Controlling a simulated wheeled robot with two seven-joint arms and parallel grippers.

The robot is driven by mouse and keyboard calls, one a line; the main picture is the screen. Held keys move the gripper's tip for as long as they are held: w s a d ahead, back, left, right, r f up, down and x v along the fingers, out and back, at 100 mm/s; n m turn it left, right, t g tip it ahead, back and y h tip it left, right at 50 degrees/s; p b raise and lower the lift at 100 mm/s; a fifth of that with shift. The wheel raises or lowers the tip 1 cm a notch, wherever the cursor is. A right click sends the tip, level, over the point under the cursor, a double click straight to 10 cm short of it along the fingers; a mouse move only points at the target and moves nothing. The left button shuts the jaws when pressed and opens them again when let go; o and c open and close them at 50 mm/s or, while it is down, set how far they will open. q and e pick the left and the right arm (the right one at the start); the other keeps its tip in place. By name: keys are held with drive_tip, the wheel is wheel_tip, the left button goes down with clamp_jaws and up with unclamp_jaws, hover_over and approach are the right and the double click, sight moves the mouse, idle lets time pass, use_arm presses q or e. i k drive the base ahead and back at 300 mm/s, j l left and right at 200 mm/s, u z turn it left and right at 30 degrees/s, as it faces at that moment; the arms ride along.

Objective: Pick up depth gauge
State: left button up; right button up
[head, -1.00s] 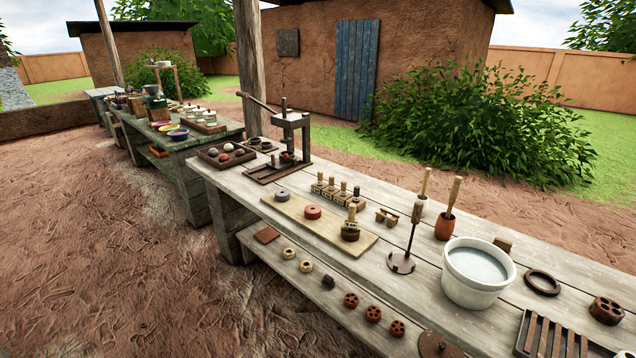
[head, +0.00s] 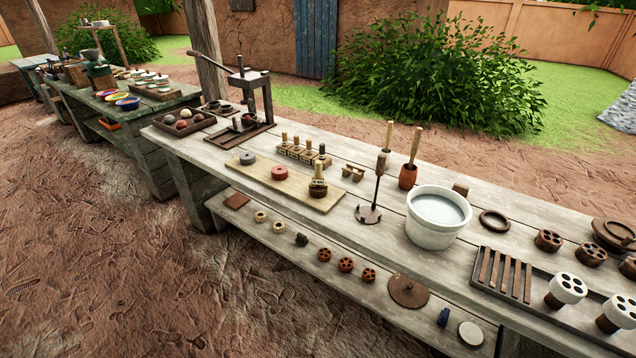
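No piece is clearly marked as the depth gauge. A small wooden bridge-shaped piece (head: 353,173) on the bench top, right of a row of wooden-handled stamps, may be it, but it is too small to be sure. It stands behind the pale board (head: 238,167) and left of an upright rod tool with a flat dark foot (head: 369,214). Neither of my grippers is in view.
The long wooden bench (head: 395,245) has a lower shelf with clay pieces. A white water bucket (head: 437,220), a clay pot with a wooden tool (head: 407,177) and a lever press (head: 252,95) stand on top. Bare ground (head: 110,270) in front is free.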

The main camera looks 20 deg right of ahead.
sight(317, 178)
drive_tip(key=i+j+z, duration=0.25)
drive_tip(key=i+j, duration=0.15)
drive_tip(key=i, duration=0.2)
drive_tip(key=i+j+z, duration=0.3)
drive_tip(key=i+j, duration=0.25)
drive_tip(key=i, duration=0.05)
